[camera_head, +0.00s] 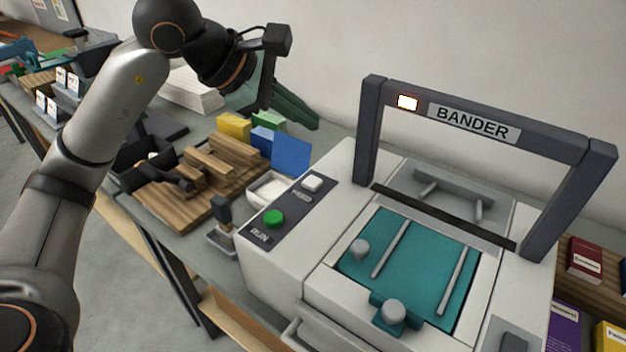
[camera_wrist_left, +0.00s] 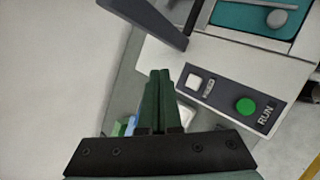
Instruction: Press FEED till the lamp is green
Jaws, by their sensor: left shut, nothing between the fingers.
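The grey machine marked BANDER (camera_head: 475,123) stands at the right of the head view. A green round button (camera_head: 274,218) beside the word RUN is on the same panel, also in the left wrist view (camera_wrist_left: 246,105). My left gripper (camera_head: 317,124) is shut and empty, above and behind the panel, apart from both buttons; its fingers show in the wrist view (camera_wrist_left: 159,72).
The machine's tall dark frame (camera_head: 368,130) rises right of my left gripper. Wooden blocks (camera_head: 223,157), a white tray (camera_head: 268,190) and blue, yellow and green items crowd the bench left of the machine. Boxes (camera_head: 585,258) stand at the far right.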

